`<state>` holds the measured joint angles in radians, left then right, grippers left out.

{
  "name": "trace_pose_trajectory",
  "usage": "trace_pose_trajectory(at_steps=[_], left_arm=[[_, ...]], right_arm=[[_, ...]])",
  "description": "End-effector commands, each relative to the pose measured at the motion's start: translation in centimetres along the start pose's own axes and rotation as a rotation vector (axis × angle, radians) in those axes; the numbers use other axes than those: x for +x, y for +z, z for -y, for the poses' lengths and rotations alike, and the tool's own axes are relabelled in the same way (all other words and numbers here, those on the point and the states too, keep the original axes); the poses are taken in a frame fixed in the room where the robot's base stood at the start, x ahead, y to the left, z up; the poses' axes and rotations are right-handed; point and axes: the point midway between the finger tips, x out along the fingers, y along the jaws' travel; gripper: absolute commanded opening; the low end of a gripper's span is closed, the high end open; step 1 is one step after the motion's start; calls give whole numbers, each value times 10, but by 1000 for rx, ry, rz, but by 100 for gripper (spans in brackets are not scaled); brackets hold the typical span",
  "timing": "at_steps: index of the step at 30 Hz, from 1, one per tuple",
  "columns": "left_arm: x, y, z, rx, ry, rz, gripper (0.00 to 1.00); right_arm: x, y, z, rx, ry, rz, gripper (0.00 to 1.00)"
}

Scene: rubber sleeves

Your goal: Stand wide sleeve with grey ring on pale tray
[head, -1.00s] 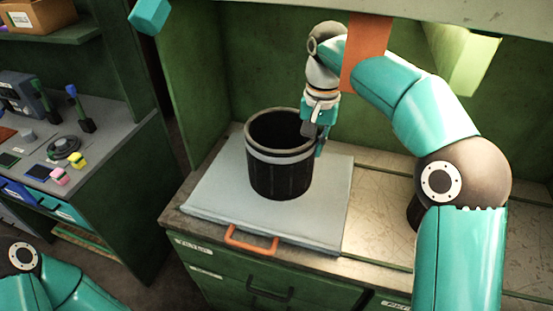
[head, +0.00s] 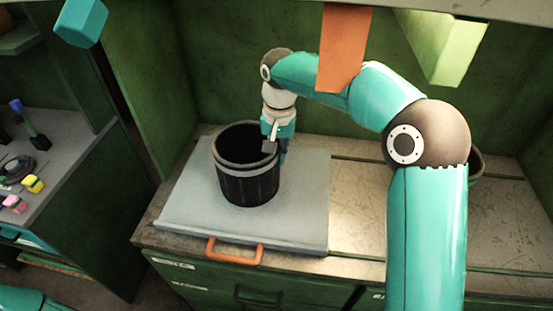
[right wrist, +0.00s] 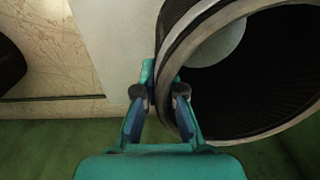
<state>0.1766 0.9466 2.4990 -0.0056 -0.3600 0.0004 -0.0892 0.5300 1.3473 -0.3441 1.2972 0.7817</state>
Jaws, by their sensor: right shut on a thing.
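The wide sleeve (head: 240,188) is black and ribbed, with a grey ring around its upper part. It is upright over the middle of the pale tray (head: 296,225); its lower edge appears to meet the tray, but I cannot tell exact contact. My right gripper (head: 273,145) comes down from above and is shut on the sleeve's right-hand rim. In the right wrist view the fingers (right wrist: 159,100) straddle the wall of the sleeve (right wrist: 270,75), and pale tray shows through its opening. My left gripper is not in view.
Another dark sleeve (head: 475,165) stands on the bench at right, partly hidden by my right arm. An orange handle (head: 235,252) is at the tray's front. An orange panel (head: 343,45) hangs above my arm. A side bench (head: 60,150) holds small tools at left.

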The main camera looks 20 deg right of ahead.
Motion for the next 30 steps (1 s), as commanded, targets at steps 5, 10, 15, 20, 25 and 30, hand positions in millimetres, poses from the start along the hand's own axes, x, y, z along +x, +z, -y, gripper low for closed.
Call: trace_pose_trajectory(at_steps=[5,10,15,20,25,30], left_arm=[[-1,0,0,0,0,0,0],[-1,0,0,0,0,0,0],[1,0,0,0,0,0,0],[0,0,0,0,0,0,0],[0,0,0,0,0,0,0],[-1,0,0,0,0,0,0]], right_arm=[[17,0,0,2,-3,-2,0],[18,0,0,2,-3,-2,0],[20,0,0,2,-3,-2,0],[21,0,-1,1,0,1,31],[21,0,-1,1,0,1,33],[19,0,-1,1,0,0,33]])
